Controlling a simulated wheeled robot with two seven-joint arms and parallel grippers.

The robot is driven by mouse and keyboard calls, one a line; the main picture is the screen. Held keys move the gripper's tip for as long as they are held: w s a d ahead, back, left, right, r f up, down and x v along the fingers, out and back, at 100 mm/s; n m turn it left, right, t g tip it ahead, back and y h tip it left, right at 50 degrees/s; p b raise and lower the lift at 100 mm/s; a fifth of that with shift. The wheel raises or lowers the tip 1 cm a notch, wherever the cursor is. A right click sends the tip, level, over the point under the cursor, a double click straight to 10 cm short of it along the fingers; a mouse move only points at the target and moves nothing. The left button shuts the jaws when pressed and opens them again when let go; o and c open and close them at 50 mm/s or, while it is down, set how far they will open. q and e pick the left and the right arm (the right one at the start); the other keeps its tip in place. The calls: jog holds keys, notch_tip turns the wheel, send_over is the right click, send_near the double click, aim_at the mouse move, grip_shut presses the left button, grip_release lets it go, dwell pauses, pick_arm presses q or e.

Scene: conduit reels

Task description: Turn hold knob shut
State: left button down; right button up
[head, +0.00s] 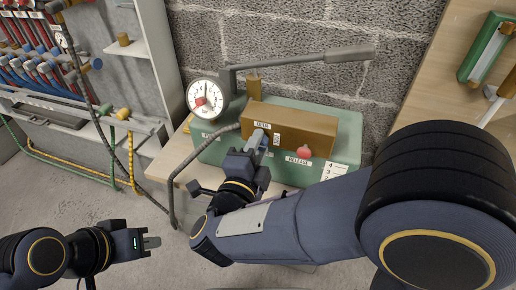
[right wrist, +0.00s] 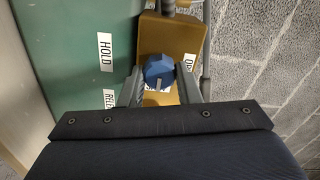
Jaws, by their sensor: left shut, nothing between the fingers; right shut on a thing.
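The blue hold knob (right wrist: 159,69) is on the brown block (right wrist: 178,42) of the test pump. It is faceted, with a short pale mark on its face. My right gripper (right wrist: 160,78) is shut on it, one finger on each side. In the head view my right gripper (head: 259,150) hides most of the knob against the front of the brown block (head: 290,122). An OPEN label (head: 263,125) sits above the knob. My left gripper (head: 151,243) is shut and empty, low at the left, away from the pump.
The green pump body (head: 348,130) stands on a bench, with a red release knob (head: 304,152) right of my right gripper. A gauge (head: 205,97), a long lever (head: 300,59) and a grey hose (head: 180,158) surround it. A pipe rack (head: 45,60) stands at the left.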

dwell(0.5)
jog(key=o, duration=1)
jog(key=shift+s, duration=0.1)
jog(key=p+v, duration=0.2)
jog(key=v, duration=0.5)
jog(key=shift+s+a, duration=0.1)
jog(key=shift+s, duration=0.2)
